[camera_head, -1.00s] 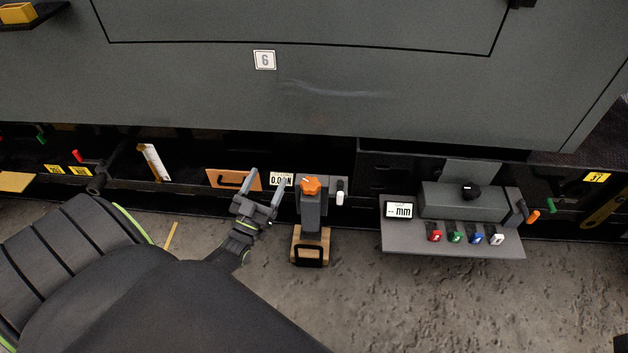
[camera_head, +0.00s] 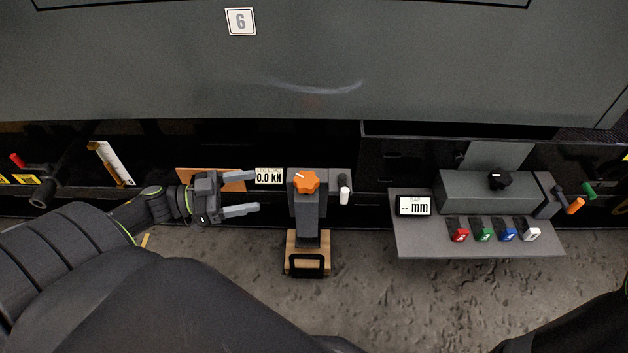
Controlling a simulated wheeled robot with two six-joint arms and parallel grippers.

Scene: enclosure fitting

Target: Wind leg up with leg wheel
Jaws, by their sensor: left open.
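The leg wheel is an orange lobed knob (camera_head: 306,182) on top of a grey upright leg (camera_head: 308,217). The leg stands over a wooden block (camera_head: 307,250) with a black handle at its front. A small display reading 0.0 kN (camera_head: 269,176) sits just left of the wheel. My left gripper (camera_head: 256,193) is open and empty, its two fingers pointing right toward the wheel, with a gap between the fingertips and the knob. The right gripper is not in view.
A grey console (camera_head: 480,240) at right carries a mm display (camera_head: 413,205), a black knob (camera_head: 500,179) and several coloured switches. A white-tipped lever (camera_head: 344,195) is right of the wheel. A large grey panel (camera_head: 300,70) overhangs behind. Concrete floor lies in front.

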